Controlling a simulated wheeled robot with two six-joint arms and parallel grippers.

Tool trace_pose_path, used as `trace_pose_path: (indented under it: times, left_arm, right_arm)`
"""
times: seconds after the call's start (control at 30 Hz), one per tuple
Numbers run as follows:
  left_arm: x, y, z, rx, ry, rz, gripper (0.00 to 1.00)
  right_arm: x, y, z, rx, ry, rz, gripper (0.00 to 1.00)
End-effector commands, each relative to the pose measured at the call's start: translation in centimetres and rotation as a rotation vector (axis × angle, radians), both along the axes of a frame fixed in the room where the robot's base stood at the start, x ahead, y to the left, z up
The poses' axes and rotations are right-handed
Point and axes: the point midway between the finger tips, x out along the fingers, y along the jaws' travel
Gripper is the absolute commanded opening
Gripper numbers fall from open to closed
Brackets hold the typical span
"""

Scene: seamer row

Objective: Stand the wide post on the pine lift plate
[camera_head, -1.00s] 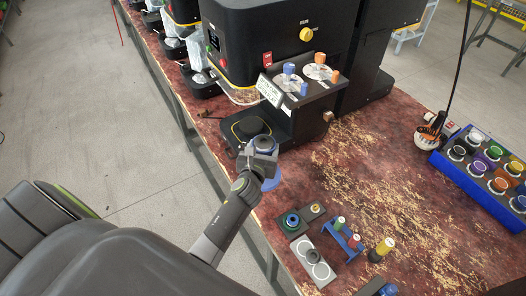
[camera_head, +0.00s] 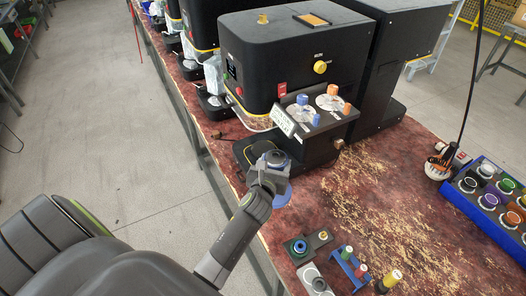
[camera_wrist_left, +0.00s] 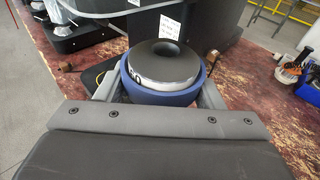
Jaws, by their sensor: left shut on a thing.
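My left gripper (camera_head: 270,172) is shut on a wide round post (camera_wrist_left: 165,65). In the left wrist view the post has a dark top with a round hollow, a grey band with dark marks, and a blue ring low around it. The gripper's two fingers hold it at its sides. In the head view the gripper is in front of the nearest black seamer, by its low black lift plate (camera_head: 243,154) with a yellow ring. The post and gripper hide part of that plate. I cannot tell whether the post touches it. My right gripper is out of view.
The seamer (camera_head: 290,60) has a shelf with blue and orange posts and a white label (camera_head: 284,121). Nearer on the worn red table are a small blue rack (camera_head: 349,270) and a yellow-and-black post (camera_head: 390,280). A blue tray (camera_head: 480,215) stands at right.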

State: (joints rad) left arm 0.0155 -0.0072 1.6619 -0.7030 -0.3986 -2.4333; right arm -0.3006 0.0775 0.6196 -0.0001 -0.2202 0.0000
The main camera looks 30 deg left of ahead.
Motion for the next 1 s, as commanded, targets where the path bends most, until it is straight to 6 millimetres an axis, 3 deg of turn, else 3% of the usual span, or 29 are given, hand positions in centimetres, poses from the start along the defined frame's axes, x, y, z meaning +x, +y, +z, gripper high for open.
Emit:
trace_pose_path:
  times: [0.57, 1.0]
  left_arm:
    - [0.1, 0.0, -0.4, 0.002, -0.004, -0.001, 0.20]
    - [0.1, 0.0, -7.4, 0.002, -0.001, -0.001, 0.20]
  right_arm:
    - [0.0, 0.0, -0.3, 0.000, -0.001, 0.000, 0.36]
    - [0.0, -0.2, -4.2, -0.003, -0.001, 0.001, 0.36]
